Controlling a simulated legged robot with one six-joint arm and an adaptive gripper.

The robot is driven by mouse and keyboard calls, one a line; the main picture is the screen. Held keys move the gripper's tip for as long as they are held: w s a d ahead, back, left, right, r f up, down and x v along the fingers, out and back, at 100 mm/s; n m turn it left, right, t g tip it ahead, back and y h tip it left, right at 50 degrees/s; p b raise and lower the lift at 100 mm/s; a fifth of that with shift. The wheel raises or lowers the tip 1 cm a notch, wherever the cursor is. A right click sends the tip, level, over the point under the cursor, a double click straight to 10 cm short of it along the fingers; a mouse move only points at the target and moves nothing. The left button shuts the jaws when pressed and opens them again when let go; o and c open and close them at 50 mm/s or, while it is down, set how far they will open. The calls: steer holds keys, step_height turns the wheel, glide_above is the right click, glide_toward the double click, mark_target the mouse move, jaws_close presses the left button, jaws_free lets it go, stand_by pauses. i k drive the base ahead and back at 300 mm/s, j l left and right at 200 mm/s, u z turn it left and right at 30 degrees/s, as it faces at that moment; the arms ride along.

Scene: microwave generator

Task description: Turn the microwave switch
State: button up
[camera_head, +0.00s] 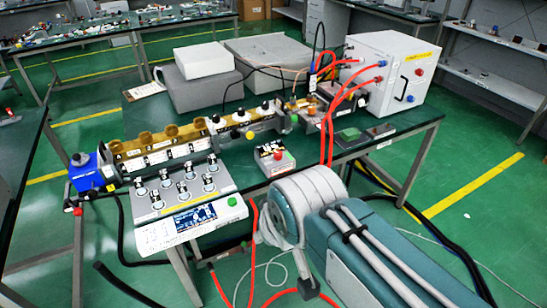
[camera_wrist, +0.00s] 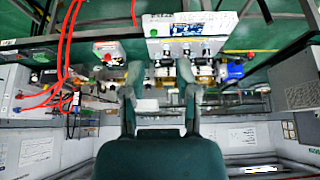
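The microwave generator setup lies on a dark bench: a brass-coloured waveguide line (camera_head: 165,145) with a blue box (camera_head: 92,170) at its left end. A small white box with a red button (camera_head: 272,158) stands in front of it. A control panel with several knobs and a display (camera_head: 188,205) stands at the front left. I cannot tell which control is the microwave switch. In the wrist view the scene is upside down; the panel (camera_wrist: 188,27) and red-button box (camera_wrist: 108,52) are near the top. My gripper (camera_wrist: 160,78) is open and empty there; the head view does not show its fingers.
A white power box (camera_head: 385,75) with red cables (camera_head: 338,108) stands at the back right. Grey cases (camera_head: 272,60) sit at the back. Cables (camera_head: 250,265) lie on the floor.

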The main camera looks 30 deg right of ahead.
mark_target(278, 154)
steer(key=i+l, duration=0.25)
steer(key=l, duration=0.15)
steer(key=i+l, duration=0.25)
steer(key=l, duration=0.2)
steer(key=i+l, duration=0.3)
steer(key=l, duration=0.1)
